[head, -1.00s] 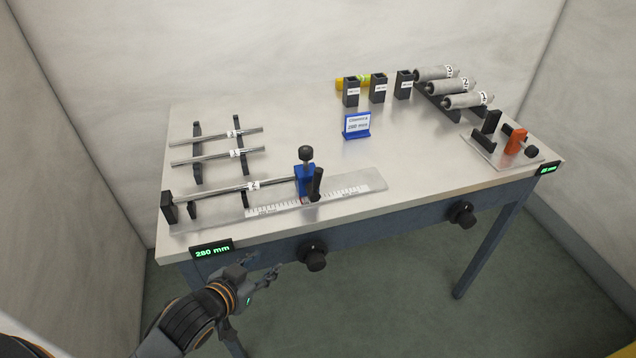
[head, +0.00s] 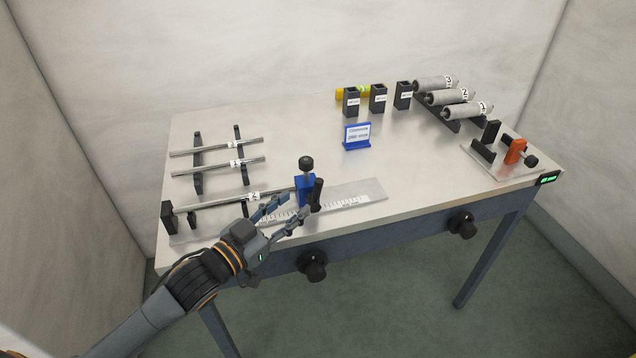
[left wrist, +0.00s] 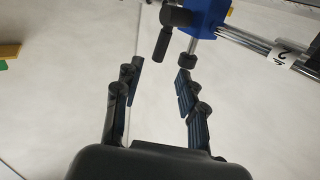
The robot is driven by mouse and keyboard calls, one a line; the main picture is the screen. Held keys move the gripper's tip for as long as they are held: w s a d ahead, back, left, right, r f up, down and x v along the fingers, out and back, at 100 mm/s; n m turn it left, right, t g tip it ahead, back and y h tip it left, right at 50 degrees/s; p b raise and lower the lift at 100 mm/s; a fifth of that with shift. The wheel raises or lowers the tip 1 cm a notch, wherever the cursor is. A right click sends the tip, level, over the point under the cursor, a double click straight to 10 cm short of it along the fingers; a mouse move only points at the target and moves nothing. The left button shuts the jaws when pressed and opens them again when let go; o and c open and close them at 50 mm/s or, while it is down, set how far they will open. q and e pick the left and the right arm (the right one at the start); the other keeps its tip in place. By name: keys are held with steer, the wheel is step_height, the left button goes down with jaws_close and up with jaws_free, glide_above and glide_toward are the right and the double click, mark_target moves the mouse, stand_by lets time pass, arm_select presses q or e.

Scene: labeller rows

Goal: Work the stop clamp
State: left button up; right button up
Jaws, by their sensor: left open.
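The stop clamp is a blue block (head: 305,188) with a black knob (head: 306,163) on top and a black lever handle (head: 316,194) at its right front. It sits at the right end of a steel rod labelled 2 (head: 230,200), on a ruled plate (head: 365,191). My left gripper (head: 284,211) is open and empty, just in front and left of the clamp. In the left wrist view the blue block (left wrist: 205,12) and handle (left wrist: 163,42) lie beyond the fingertips (left wrist: 160,68), apart from them. My right gripper is not in view.
Two more rods (head: 215,146) rest on black supports behind. A blue sign (head: 357,136), black holders (head: 378,98) and grey cylinders (head: 468,110) stand further back. A fixture with an orange part (head: 515,151) is at right. Knobs (head: 313,265) project from the table's front.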

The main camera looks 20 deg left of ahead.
mark_target(315, 188)
arm_select(q)
steer(key=p+x, duration=0.1)
steer(key=x, duration=0.8)
jaws_close()
